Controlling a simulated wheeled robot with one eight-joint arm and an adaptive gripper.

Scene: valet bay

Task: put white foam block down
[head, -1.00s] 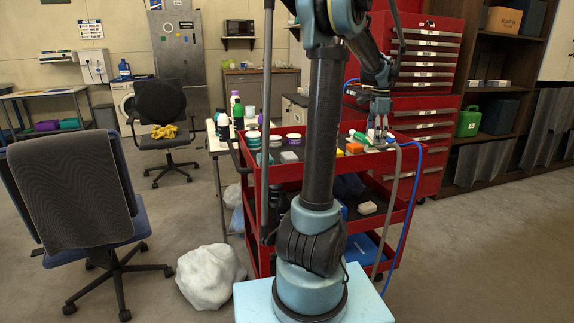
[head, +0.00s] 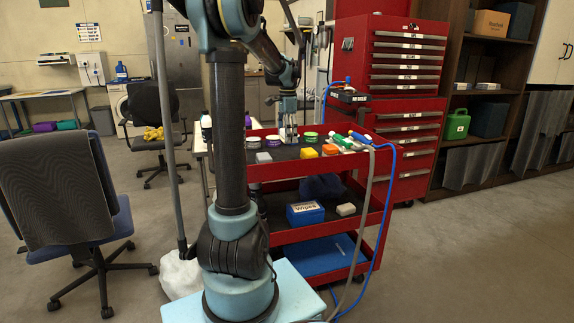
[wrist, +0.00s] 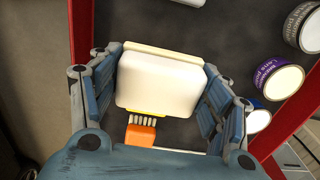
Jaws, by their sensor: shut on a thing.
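The white foam block (wrist: 158,82) is between my gripper's two fingers in the wrist view, with both finger pads against its sides. My gripper (head: 288,138) is shut on it, over the dark top tray of the red cart (head: 360,158) in the head view. In that view the block cannot be made out clearly at the fingertips. Whether it touches the tray cannot be told. An orange brush (wrist: 140,134) with pale bristles shows just below the block in the wrist view.
Brushes and hoses lie at the right end. The lower shelf holds a blue wipes box (head: 305,214) and a pale bar (head: 346,209).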

